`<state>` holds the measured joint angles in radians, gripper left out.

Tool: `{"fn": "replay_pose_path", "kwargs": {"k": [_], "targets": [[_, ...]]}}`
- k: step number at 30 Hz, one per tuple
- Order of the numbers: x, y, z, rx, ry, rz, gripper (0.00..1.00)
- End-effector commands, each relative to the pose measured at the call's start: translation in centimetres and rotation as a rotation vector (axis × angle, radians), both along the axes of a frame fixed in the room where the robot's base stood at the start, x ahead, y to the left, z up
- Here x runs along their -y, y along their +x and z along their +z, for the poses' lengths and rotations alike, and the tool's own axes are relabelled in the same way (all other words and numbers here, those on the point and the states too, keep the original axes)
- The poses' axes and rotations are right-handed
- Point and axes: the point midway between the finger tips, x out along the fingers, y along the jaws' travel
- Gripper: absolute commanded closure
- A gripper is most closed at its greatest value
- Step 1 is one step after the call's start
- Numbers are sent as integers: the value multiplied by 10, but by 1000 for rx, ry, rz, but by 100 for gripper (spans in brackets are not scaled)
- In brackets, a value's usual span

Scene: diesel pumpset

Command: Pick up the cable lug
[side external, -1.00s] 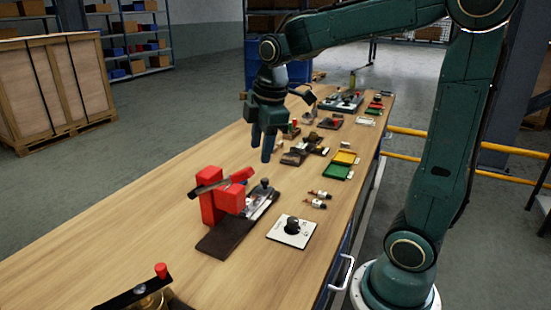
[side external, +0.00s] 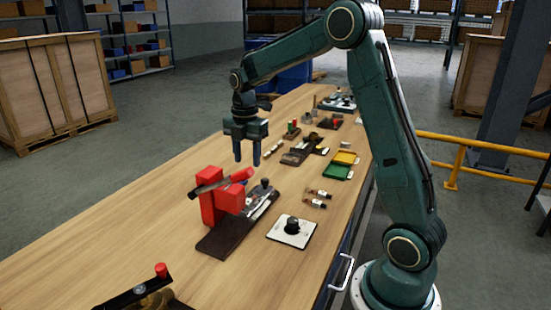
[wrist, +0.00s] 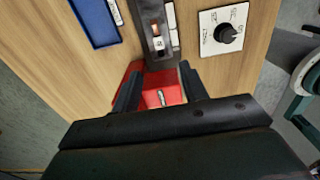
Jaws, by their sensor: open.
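My gripper (side external: 247,163) points down with its fingers apart and empty, above the bench just behind the red block (side external: 213,208). In the wrist view the fingers (wrist: 158,87) frame a red surface (wrist: 135,70). A small silvery piece (wrist: 161,97) shows on or over that surface, between the fingers. It may be the cable lug, but it is too small to tell. The side view does not clearly show a lug, and the red block hides part of the bench.
A dark base (side external: 219,240) lies under the red block, with a white knob plate (side external: 291,231) to its right. A green tray (side external: 337,172) and yellow tray (side external: 345,158) lie farther back. The bench's left side is mostly clear.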

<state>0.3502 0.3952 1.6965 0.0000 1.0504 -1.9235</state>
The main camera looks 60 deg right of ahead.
Motion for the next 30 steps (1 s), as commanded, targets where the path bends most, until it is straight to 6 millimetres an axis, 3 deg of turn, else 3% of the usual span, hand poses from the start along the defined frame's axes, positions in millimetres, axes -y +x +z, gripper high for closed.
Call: {"fn": "replay_pose_path", "kwargs": {"k": [8, 21, 30], "targets": [[-1, -1, -17, -4, 1, -2, 56], [-1, 0, -77, -2, 1, -3, 56], [-1, 0, -86, 1, 0, -3, 56]]}}
